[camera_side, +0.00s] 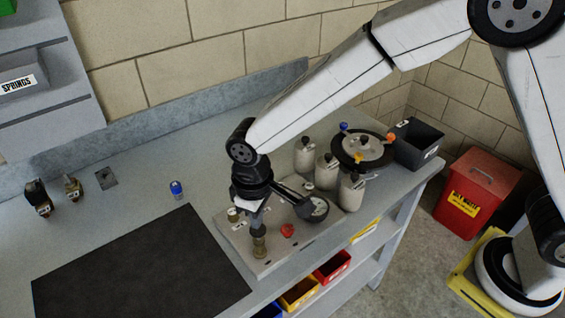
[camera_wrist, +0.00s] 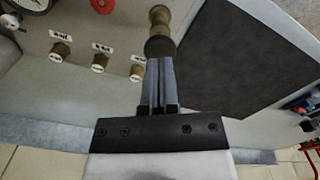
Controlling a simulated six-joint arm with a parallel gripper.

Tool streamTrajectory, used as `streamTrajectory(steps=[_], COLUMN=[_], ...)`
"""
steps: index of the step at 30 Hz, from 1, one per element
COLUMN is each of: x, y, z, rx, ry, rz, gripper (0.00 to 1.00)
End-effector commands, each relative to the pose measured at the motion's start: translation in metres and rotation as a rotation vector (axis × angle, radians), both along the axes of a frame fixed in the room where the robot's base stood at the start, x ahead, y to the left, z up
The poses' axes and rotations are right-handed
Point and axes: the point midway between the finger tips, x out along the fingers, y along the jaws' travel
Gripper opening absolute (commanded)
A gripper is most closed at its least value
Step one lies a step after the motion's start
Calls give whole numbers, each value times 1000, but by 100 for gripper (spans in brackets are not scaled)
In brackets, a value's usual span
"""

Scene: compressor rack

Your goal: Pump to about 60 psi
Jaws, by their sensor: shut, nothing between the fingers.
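A light panel (camera_side: 272,262) sits on the bench, and a round gauge (camera_side: 317,209) is at its right; its reading is too small to tell. The gauge is cut off at the top left of the wrist view (camera_wrist: 32,3). A brass post with a round knob (camera_side: 260,246) stands at the panel's front left; its knob also shows in the wrist view (camera_wrist: 160,46). My gripper (camera_side: 257,231) is shut and empty, pointing down at this knob. In the wrist view my fingertips (camera_wrist: 158,62) meet the knob's edge; I cannot tell whether they touch.
A red button (camera_side: 287,230) is on the panel. Several small labelled brass knobs (camera_wrist: 99,62) line the panel. Pale bottles (camera_side: 326,172) and a round rack (camera_side: 362,150) stand behind. A black mat (camera_side: 140,275) lies left, clear. A blue-capped vial (camera_side: 177,189) stands beyond it.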

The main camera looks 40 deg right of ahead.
Motion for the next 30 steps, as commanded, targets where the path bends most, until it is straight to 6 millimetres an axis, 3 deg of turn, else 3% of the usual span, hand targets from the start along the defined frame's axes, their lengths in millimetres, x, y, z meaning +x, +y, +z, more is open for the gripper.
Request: streamTrajectory(steps=[30], x=[0], y=[0], z=[-29], rx=[0], ry=[1], rz=[0], gripper=[0])
